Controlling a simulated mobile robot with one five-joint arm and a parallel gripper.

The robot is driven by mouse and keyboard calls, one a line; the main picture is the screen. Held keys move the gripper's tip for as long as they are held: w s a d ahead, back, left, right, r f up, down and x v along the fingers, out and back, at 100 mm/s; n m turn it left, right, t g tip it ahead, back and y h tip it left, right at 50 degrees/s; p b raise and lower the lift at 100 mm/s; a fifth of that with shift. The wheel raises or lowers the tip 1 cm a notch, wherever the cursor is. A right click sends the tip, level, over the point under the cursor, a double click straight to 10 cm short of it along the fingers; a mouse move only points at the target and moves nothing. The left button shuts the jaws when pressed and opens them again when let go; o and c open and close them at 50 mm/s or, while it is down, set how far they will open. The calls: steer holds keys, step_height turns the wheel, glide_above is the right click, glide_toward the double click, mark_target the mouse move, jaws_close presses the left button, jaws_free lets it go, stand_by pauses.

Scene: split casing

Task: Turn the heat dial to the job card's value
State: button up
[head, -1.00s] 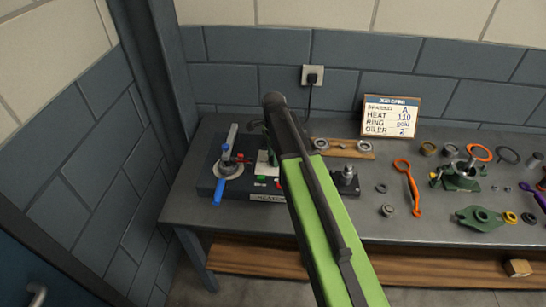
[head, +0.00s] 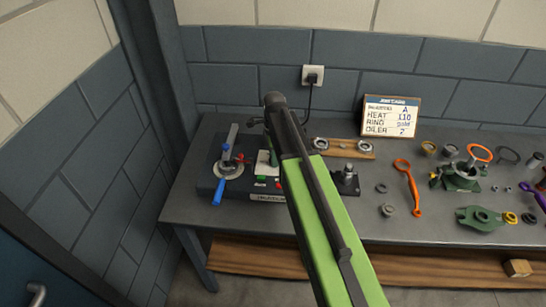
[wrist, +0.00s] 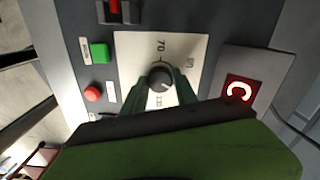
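The heat dial (wrist: 160,77) is a round black knob on a pale scale plate (wrist: 128,50) in the wrist view. A light mark on the knob points to the lower right. The plate reads 70 above the knob; other figures sit to the right and below, the lower ones partly hidden. My gripper (wrist: 161,84) has its green fingers on both sides of the knob, with no clear gap. In the head view my arm covers most of the dial; part of the plate (head: 263,160) shows.
On the bench (head: 340,218) are a blue-handled lever (head: 221,187), an orange tool (head: 410,188) and several rings and castings.

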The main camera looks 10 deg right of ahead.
steer(key=o, duration=0.4)
steer(key=shift+r, duration=0.1)
step_height(320, 180, up, 17)
steer(key=p, duration=1.7)
steer(key=shift+r, duration=0.1)
